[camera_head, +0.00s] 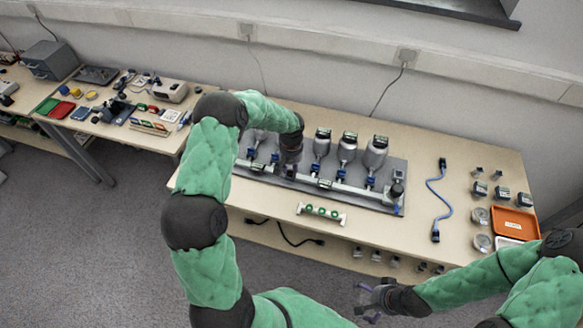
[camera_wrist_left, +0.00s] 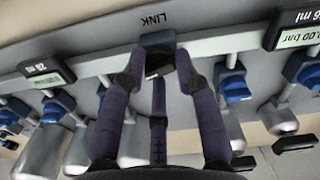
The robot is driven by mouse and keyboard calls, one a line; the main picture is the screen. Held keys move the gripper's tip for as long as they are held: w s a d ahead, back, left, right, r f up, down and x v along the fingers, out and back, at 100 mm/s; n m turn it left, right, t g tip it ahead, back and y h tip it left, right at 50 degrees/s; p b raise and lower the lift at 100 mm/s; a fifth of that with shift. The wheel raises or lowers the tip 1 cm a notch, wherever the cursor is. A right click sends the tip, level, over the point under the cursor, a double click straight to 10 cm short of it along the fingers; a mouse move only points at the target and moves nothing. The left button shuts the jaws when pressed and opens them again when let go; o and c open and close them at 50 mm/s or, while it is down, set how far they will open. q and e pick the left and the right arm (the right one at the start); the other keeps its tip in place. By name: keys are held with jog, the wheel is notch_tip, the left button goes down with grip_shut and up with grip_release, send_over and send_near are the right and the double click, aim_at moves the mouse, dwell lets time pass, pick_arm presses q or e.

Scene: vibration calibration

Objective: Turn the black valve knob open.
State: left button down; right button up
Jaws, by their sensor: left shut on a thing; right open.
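The black valve knob (camera_wrist_left: 159,60) sits on the light pipe beside the word LINK in the left wrist view. My left gripper (camera_wrist_left: 161,68) has its purple-grey fingers on both sides of the knob and is shut on it; the fingers partly cover it. In the head view my left gripper (camera_head: 289,168) is over the middle-left of the grey apparatus board (camera_head: 375,200), and the knob is hidden there by the gripper. My right gripper (camera_head: 372,300) is open and empty, in front of the table's front edge.
Several grey vessels with displays, such as this one (camera_head: 347,147), stand along the pipe, with blue valves (camera_wrist_left: 235,84) beside the knob. A green-dotted bar (camera_head: 321,213), a blue cable (camera_head: 439,195) and an orange tray (camera_head: 511,221) lie on the table. Bare tabletop lies around the cable.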

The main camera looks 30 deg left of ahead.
pick_arm(q)
jog(key=shift+w+a+m, duration=0.1)
jog(key=shift+a+m, duration=0.05)
jog(key=shift+m, duration=1.35)
jog(key=shift+r, duration=0.1)
jog(key=c, duration=0.9)
grip_release()
jog(key=shift+w, duration=0.1)
jog(key=shift+c, duration=0.2)
notch_tip(320, 180, up, 12)
